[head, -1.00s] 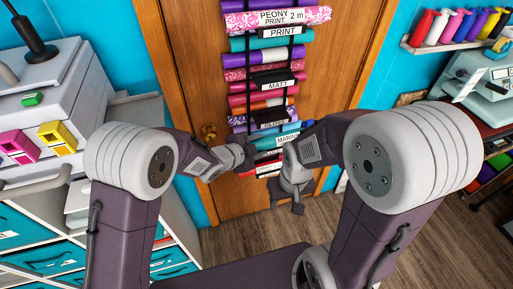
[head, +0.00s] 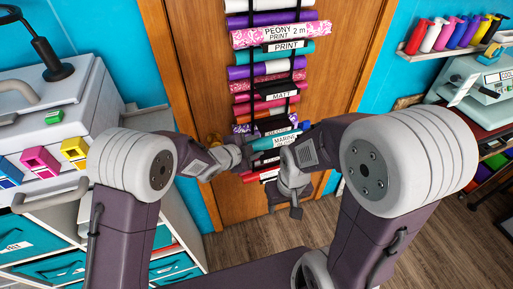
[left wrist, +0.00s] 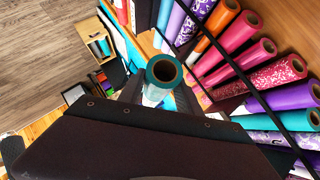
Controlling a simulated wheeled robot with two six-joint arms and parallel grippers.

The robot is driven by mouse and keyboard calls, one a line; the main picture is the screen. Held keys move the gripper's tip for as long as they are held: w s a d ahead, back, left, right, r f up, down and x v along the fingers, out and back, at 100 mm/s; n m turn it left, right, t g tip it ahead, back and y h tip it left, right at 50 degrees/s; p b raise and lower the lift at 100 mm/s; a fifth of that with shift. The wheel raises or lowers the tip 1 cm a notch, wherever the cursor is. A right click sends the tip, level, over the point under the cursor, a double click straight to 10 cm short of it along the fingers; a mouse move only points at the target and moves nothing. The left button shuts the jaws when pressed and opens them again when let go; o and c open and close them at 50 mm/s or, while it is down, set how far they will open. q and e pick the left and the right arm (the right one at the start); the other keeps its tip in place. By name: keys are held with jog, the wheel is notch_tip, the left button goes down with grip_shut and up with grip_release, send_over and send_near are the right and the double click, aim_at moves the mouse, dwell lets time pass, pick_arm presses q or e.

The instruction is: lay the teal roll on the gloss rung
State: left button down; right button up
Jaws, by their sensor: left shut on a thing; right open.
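The teal roll (head: 277,142) bears a white label reading MARINE and lies across the front of the door rack, tilted up to the right. My left gripper (head: 246,156) is shut on its left part. In the left wrist view the open end of the teal roll (left wrist: 163,70), with its brown core, points up past my dark gripper. The gloss rung's label (head: 274,129) is just above the held roll and partly hidden by it. Whether the roll touches the rung cannot be told. My right gripper (head: 291,196) is open and empty, below the roll's right part.
Rolls fill the upper rungs, including the print (head: 288,46) and matt (head: 285,96) ones, between black straps. A pink peony roll (head: 300,33) sits high. Red rolls hang low on the rack. A cabinet with cartridges (head: 40,160) stands left; a press (head: 480,85) stands right.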

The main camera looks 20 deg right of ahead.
pick_arm(q)
jog(key=w+p, duration=0.1)
jog(key=w, duration=0.1)
jog(key=shift+w+r, duration=0.15)
jog(key=shift+w, duration=0.25)
jog(key=w+f+p, duration=0.2)
jog(key=w+p, duration=0.2)
jog(key=w, duration=0.4)
jog(key=shift+w+a+p, duration=0.2)
jog(key=shift+w+p, duration=0.2)
jog(key=shift+f, duration=0.35)
jog(key=c, duration=0.7)
grip_release()
jog(key=shift+c, duration=0.2)
jog(key=shift+s+a+b, duration=0.1)
jog(key=shift+b, duration=0.25)
